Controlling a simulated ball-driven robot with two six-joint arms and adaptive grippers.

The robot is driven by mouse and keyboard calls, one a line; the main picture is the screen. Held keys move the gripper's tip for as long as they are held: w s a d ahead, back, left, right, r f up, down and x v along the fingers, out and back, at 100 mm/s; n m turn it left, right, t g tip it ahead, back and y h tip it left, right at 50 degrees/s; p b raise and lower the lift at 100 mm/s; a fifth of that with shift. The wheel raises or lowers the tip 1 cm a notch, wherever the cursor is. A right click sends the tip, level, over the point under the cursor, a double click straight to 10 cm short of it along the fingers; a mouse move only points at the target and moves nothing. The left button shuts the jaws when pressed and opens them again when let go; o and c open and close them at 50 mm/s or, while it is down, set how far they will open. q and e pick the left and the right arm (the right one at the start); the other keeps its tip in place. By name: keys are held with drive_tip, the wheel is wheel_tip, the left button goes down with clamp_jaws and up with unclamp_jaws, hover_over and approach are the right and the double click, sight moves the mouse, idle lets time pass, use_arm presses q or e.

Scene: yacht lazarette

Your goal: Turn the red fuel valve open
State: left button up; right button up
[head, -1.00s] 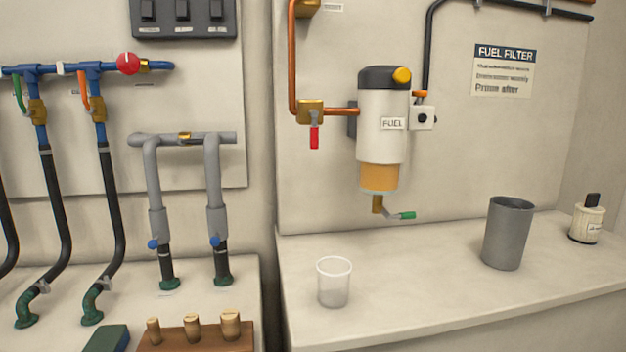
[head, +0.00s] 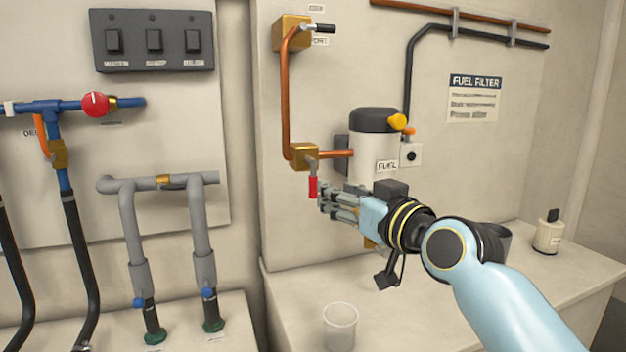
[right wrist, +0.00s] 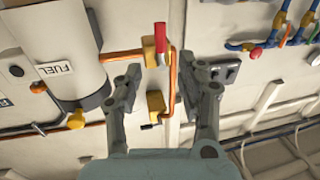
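The red fuel valve handle (head: 313,187) hangs straight down from a brass valve body (head: 304,156) on the copper pipe, left of the white fuel filter (head: 372,150). My right gripper (head: 328,202) is just right of the handle in the head view, fingers pointing toward it. In the right wrist view the gripper (right wrist: 162,80) is open and empty. The red handle (right wrist: 160,37) shows beyond the fingertips, between their lines; contact cannot be told. The gripper hides the filter's lower part. My left gripper is out of view.
A clear cup (head: 340,327) stands on the counter below my right arm. A grey cup (head: 490,240) is partly hidden behind the arm. A small bottle (head: 548,232) stands at the right. A second brass valve (head: 291,33) with a black handle is above.

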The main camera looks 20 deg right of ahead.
sight(316, 182)
drive_tip(key=x, duration=0.9)
drive_tip(key=shift+s+p, duration=0.1)
drive_tip(key=shift+p, duration=0.2)
drive_tip(key=shift+c, duration=0.3)
clamp_jaws()
drive_tip(key=shift+a+f, duration=0.1)
drive_tip(key=shift+f, duration=0.1)
